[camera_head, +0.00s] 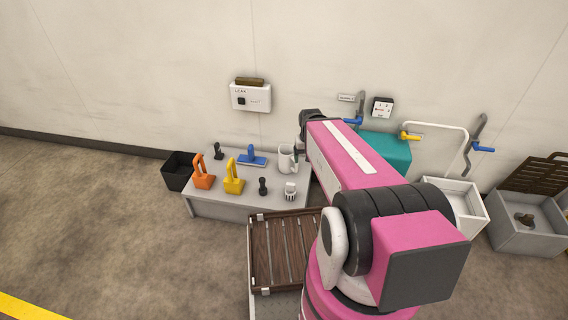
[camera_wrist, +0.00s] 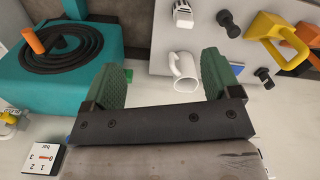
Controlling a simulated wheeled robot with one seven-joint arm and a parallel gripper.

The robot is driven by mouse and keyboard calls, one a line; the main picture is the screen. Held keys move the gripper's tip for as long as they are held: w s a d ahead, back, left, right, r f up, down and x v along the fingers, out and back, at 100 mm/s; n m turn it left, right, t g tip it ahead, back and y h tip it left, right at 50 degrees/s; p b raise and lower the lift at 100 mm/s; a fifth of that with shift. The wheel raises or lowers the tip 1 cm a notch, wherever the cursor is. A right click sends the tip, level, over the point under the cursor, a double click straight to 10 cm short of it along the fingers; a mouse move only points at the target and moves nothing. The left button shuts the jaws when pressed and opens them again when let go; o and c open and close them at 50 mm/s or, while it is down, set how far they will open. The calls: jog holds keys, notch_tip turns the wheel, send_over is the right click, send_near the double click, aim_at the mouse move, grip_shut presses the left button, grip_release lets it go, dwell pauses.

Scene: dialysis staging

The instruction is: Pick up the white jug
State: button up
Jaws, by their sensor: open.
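The white jug (camera_head: 286,158) stands near the back right of the grey table. In the wrist view the white jug (camera_wrist: 186,74) shows its round mouth and handle, and it lies in the gap between my fingers as seen there. My gripper (camera_wrist: 164,68) is open, with its two green fingers spread and nothing held. I cannot tell how far the jug is from the fingers in depth. In the head view my pink arm hides most of the gripper.
On the grey table (camera_head: 215,206) stand an orange-handled tool (camera_head: 203,172), a yellow one (camera_head: 233,178), a blue one (camera_head: 251,158), dark knobs and a small white piece (camera_head: 290,191). A teal unit (camera_head: 385,149) is right of the jug. A slatted wooden rack (camera_head: 284,250) stands in front.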

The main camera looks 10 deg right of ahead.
aim_at(290, 162)
jog(key=w+f+m, duration=0.4)
jog(key=w, duration=0.3)
jog(key=w+f+m, duration=0.4)
jog(key=w+f, duration=0.1)
jog(key=w, duration=0.3)
jog(key=w+f+m, duration=0.4)
jog(key=w+f, duration=0.1)
jog(key=w, duration=0.3)
jog(key=shift+a, duration=0.4)
notch_tip(290, 162, down, 11)
jog(key=shift+r, duration=0.1)
jog(key=c, duration=1.3)
jog(key=shift+o, duration=0.2)
jog(key=shift+r, duration=0.25)
